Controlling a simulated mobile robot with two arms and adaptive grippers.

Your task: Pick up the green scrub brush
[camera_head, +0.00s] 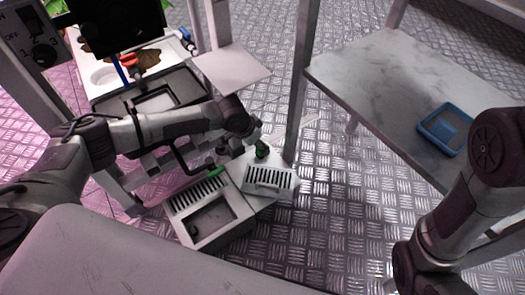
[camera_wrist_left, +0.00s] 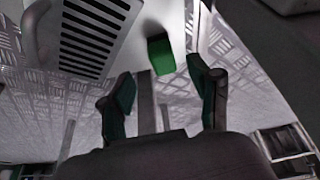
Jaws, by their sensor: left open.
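The green scrub brush (camera_wrist_left: 160,54) shows as a small green block on a pale surface beside a dark slotted grille, in the left wrist view. The brush lies just beyond the fingertips, roughly in line with the gap. In the head view my left arm reaches over the unit from the left and its fingers are hard to make out. My right gripper is out of view.
A second slotted grille unit (camera_head: 233,228) with a recess stands nearer, with a green strip (camera_head: 215,172) at its back edge. A metal post (camera_head: 299,80) rises close behind the brush. A table (camera_head: 385,85) at the right holds a blue tray (camera_head: 424,121). Patterned metal floor is clear between.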

